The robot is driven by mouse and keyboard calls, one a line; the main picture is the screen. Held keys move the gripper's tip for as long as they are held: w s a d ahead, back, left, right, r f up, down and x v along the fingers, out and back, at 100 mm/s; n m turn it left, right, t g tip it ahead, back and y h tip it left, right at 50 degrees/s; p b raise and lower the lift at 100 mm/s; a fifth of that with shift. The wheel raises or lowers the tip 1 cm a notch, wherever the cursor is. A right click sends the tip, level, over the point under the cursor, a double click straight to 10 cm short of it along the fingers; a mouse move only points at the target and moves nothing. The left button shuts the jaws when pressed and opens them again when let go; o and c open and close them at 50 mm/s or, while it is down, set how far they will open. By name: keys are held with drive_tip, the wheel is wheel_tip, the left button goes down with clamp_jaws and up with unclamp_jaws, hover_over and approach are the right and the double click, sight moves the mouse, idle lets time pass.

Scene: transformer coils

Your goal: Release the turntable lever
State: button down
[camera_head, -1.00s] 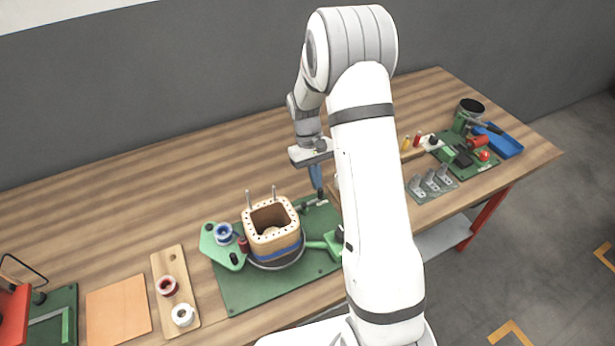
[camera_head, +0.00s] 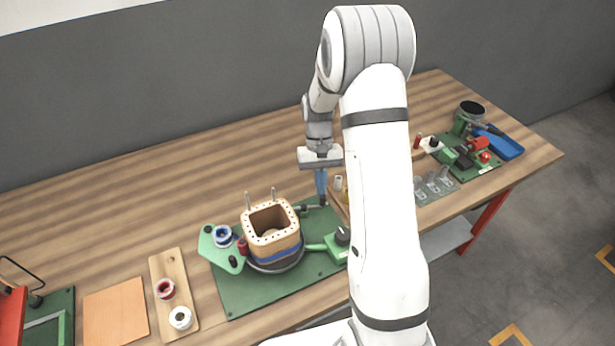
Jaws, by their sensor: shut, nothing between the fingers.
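The turntable carries a square wooden coil former (camera_head: 272,240) with a blue band and two upright pins. It stands on a green base plate (camera_head: 235,295). A small grey lever (camera_head: 308,208) lies at the plate's back right, behind the coil; I take it for the turntable lever. My gripper (camera_head: 322,199) points down with its blue fingers shut and empty. Its tips are at the lever's right end, where something dark shows; I cannot tell whether they touch. A green arm with a block and black knob (camera_head: 342,237) sits to the right of the coil, partly behind my arm.
A wooden tray (camera_head: 172,262) holds red and white spools. Metal brackets (camera_head: 432,186) and a green fixture (camera_head: 470,165) lie to the right. The table's back left is clear.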

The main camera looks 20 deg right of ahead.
drive_tip(key=shift+w+r, duration=0.2)
drive_tip(key=shift+r, duration=0.05)
drive_tip(key=v, duration=0.7)
drive_tip(key=shift+b, duration=0.45)
drive_tip(key=shift+s+r, duration=0.1)
drive_tip(key=shift+r, duration=0.1)
drive_tip(key=s+a+r+t, duration=0.2)
drive_tip(key=s+r+t, duration=0.1)
drive_tip(key=s+r, duration=0.7)
drive_tip(key=s+a+r+n+t, duration=0.1)
drive_tip(key=s+t, duration=0.3)
drive_tip(key=s, duration=0.9)
drive_tip(key=shift+s+a+r+h, duration=0.25)
drive_tip(key=shift+s+a+h, duration=0.1)
drive_tip(key=shift+a, duration=0.15)
